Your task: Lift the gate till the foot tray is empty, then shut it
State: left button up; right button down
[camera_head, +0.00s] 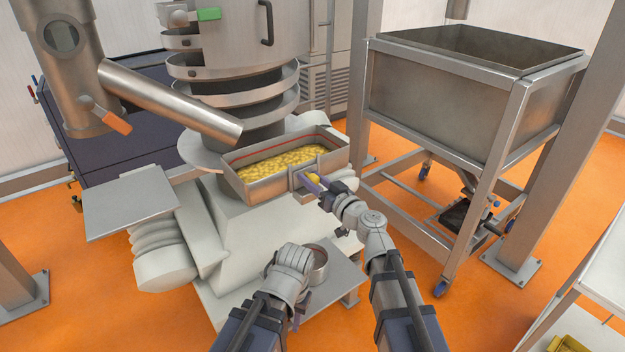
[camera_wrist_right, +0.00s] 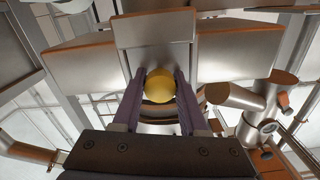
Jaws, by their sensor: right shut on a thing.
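The foot tray (camera_head: 262,190) is a metal trough at the column's foot, in the middle of the head view. A bed of yellow grains (camera_head: 275,165) lies in it, below a red line on its inner back wall. The gate (camera_head: 296,181) is a small metal plate at the tray's front wall; it also shows in the right wrist view (camera_wrist_right: 155,45). My right gripper (camera_head: 309,182) is at the gate, shut on its yellow ball knob (camera_wrist_right: 160,85). The gate's lower edge and any gap under it are hidden. My left arm is low in the middle; its gripper fingers are hidden.
A round metal pot (camera_head: 319,266) stands on a low shelf (camera_head: 340,275) below the tray, beside my left wrist. A flat metal plate (camera_head: 130,203) juts out at left. A large hopper on a frame (camera_head: 440,100) stands at right.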

aim_at(313, 174)
dwell(0.6)
notch_tip(313, 174, up, 4)
jog(key=p, duration=0.4)
jog(key=shift+r, duration=0.15)
jog(key=shift+c, duration=2.2)
grip_release()
jog(key=v, duration=0.7)
jog(key=shift+s+d, duration=0.25)
jog(key=shift+s, duration=0.05)
